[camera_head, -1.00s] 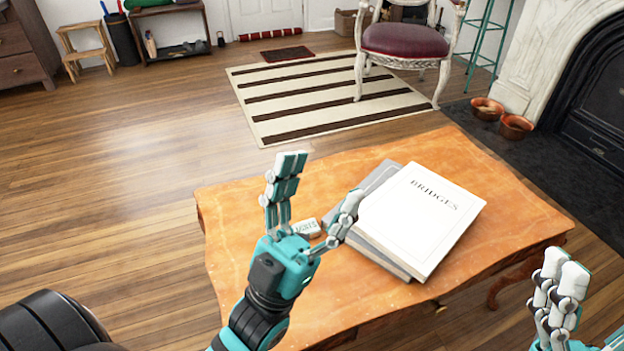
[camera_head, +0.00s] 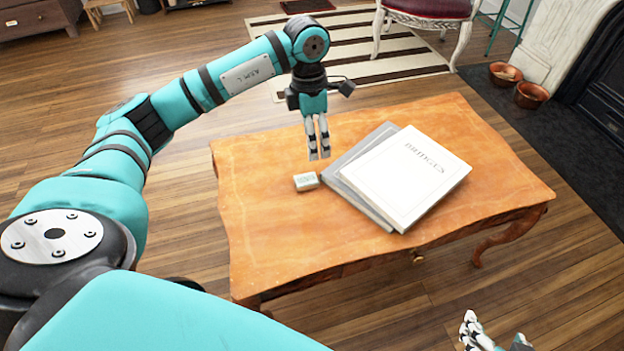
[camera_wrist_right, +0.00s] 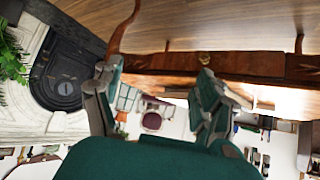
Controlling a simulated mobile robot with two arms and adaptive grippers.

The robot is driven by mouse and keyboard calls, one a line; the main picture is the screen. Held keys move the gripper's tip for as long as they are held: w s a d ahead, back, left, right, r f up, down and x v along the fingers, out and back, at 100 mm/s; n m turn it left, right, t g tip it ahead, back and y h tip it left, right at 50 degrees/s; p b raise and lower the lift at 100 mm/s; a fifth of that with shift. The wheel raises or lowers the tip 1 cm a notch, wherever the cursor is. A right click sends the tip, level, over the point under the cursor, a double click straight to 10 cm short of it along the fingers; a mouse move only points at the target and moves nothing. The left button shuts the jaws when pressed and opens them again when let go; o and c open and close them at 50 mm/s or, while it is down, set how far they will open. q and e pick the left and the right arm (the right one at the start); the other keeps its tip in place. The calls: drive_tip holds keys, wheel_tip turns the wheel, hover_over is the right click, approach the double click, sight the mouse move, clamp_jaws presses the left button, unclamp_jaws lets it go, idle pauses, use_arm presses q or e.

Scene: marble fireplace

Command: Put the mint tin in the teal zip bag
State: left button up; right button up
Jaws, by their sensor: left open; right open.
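The small pale mint tin (camera_head: 306,181) lies on the orange wooden table (camera_head: 290,235), left of the books, in the head view. My left gripper (camera_head: 319,155) points down just beyond the tin in the picture, open and empty, apart from it. Its fingers overlap from this angle, so its exact height over the table is hard to tell. My right gripper (camera_head: 478,335) is open and empty at the bottom edge, in front of the table. Its spread fingers also show in the right wrist view (camera_wrist_right: 155,85). I see no teal zip bag in either view.
A white book (camera_head: 405,180) titled "BRIDGES" lies on a grey book (camera_head: 352,170) right of the tin. The table's front left is bare. A striped rug (camera_head: 350,45), a chair (camera_head: 430,10) and two bowls (camera_head: 530,95) are beyond the table.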

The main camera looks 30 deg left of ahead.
use_arm(q)
drive_tip(key=a+r, duration=0.1)
drive_tip(key=a, duration=0.2)
drive_tip(key=y+b, duration=0.1)
drive_tip(key=b, duration=0.1)
approach(303, 180)
drive_tip(key=f, duration=0.1)
drive_tip(key=f+b, duration=0.1)
drive_tip(key=f, duration=0.1)
drive_tip(key=shift+w+f+n, duration=0.3)
drive_tip(key=shift+f, duration=0.45)
drive_tip(key=f, duration=0.1)
drive_tip(key=f+b, duration=0.1)
drive_tip(key=f, duration=0.1)
drive_tip(key=f+b, duration=0.1)
drive_tip(key=shift+s+f, duration=0.2)
drive_tip(key=shift+s, duration=0.15)
drive_tip(key=shift+f, duration=0.2)
drive_tip(key=shift+r, duration=0.1)
drive_tip(key=c, duration=1.3)
use_arm(e)
drive_tip(key=w+a+r+t+y, duration=0.2)
drive_tip(key=r+t, duration=0.4)
drive_tip(key=r, duration=0.3)
drive_tip(key=w+a+r+t+y, duration=0.2)
drive_tip(key=w+r+t, duration=0.1)
drive_tip(key=r+t, duration=0.4)
wheel_tip(303, 180, up, 3)
drive_tip(key=shift+n, duration=0.3)
